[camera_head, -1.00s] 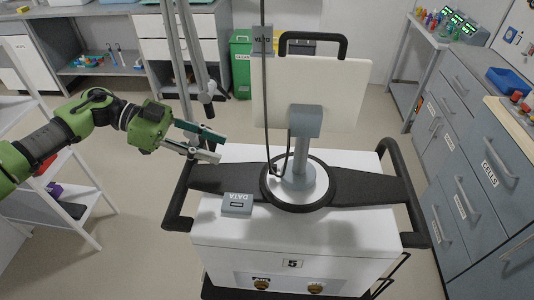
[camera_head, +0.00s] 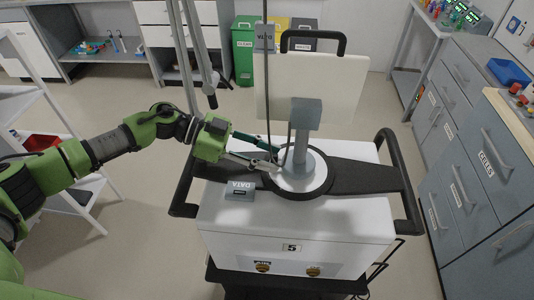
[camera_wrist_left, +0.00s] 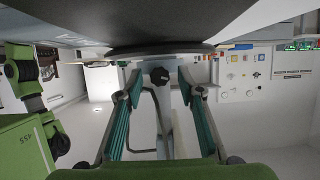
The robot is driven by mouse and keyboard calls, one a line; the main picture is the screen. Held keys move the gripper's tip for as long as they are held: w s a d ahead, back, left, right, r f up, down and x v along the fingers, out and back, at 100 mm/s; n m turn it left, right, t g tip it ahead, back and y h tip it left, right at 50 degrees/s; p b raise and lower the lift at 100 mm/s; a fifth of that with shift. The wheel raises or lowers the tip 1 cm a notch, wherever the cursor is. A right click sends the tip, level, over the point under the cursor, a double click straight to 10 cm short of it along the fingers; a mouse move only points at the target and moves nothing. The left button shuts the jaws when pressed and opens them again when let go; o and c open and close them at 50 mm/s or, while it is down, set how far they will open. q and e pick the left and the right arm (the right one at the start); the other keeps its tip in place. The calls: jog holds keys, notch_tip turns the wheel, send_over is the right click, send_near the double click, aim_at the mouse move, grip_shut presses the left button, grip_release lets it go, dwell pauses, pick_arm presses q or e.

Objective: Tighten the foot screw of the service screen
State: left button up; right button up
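The service screen (camera_head: 318,88) stands with its back to me on a grey post (camera_head: 301,142), whose foot sits on a black round disc (camera_head: 310,192) on the white cart. In the left wrist view a black knob (camera_wrist_left: 160,76), seemingly the foot screw, shows between and slightly beyond my fingertips. My left gripper (camera_head: 275,158) is open, its fingers reaching in beside the left of the foot. The wrist view (camera_wrist_left: 161,82) shows a clear gap between each finger and the knob. In the head view I cannot make out the screw. My right gripper is not in view.
A grey DATA box (camera_head: 240,190) lies on the cart top (camera_head: 340,222), below my left gripper. A thin dark cable or pole (camera_head: 267,75) rises near the fingers. Black handles (camera_head: 400,185) flank the cart. Grey drawers (camera_head: 465,170) stand at the right.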

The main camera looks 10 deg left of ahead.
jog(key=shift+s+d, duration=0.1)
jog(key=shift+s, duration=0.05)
pick_arm(q)
grip_shut()
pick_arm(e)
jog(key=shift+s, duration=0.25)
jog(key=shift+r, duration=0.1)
pick_arm(q)
jog(key=shift+s+r+m+t+p, duration=0.1)
jog(key=shift+m+t+p, duration=0.35)
jog(key=shift+p, duration=0.3)
jog(key=shift+m+t+p, duration=0.25)
jog(key=shift+m+p, duration=0.15)
jog(key=shift+m, duration=0.15)
jog(key=shift+s+m+t, duration=0.15)
jog(key=shift+m+t, duration=0.35)
jog(key=shift+m, duration=0.2)
jog(key=shift+m+t, duration=0.4)
jog(key=shift+m, duration=0.2)
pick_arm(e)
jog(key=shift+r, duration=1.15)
pick_arm(q)
jog(key=shift+h, duration=0.3)
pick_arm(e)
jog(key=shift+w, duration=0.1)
